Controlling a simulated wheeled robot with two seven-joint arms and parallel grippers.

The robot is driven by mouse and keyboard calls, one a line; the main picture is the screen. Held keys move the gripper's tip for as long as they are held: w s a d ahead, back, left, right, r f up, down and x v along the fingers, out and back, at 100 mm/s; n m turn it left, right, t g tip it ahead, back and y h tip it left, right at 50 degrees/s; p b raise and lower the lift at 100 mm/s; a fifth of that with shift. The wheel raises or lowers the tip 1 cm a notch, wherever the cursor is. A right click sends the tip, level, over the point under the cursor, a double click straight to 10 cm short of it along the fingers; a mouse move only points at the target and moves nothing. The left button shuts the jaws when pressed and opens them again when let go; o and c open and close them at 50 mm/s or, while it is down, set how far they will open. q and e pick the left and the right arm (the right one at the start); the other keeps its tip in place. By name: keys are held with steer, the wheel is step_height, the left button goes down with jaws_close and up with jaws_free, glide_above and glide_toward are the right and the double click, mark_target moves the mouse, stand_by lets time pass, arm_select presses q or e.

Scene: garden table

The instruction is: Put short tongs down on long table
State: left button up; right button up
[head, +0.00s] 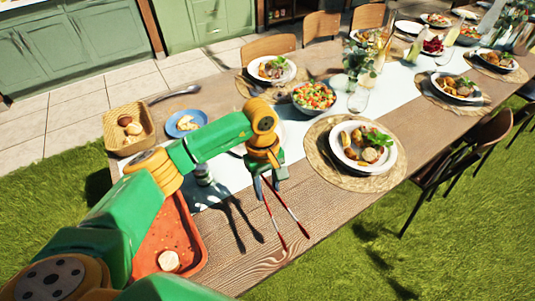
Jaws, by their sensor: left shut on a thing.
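The short tongs (286,208), with two red-tipped arms spread in a V, hang down from my left gripper (265,183). The left gripper is shut on their upper end, and its fingers partly hide that end. The tongs are over the bare wood near the front edge of the long table (325,205). Dark shadows of the gripper and tongs fall on the table to their left, apart from them, so they look held above the surface. My right gripper is not in view.
A red tray (193,262) with a round bread piece is at the lower left, partly behind my arm. A plate of food (345,159) on a woven mat (318,171) is to the right. A salad bowl (314,97) stands behind. Bare wood shows around the tongs.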

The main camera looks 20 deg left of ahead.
mark_target(267, 217)
arm_select(q)
steer(key=shift+n, duration=0.4)
steer(key=f+b, duration=0.2)
steer(key=f, duration=0.1)
steer(key=f+b, duration=0.2)
steer(key=f, duration=0.2)
steer(key=f+b, duration=0.2)
steer(key=f, duration=0.2)
steer(key=shift+s+f+b, duration=0.2)
steer(key=shift+s+b, duration=0.1)
steer(key=shift+s, duration=0.05)
steer(key=shift+r, duration=0.1)
steer(key=o, duration=0.7)
steer(key=r, duration=0.4)
steer(key=a+r+b, duration=0.1)
steer(key=r, duration=0.2)
steer(key=shift+w, duration=0.3)
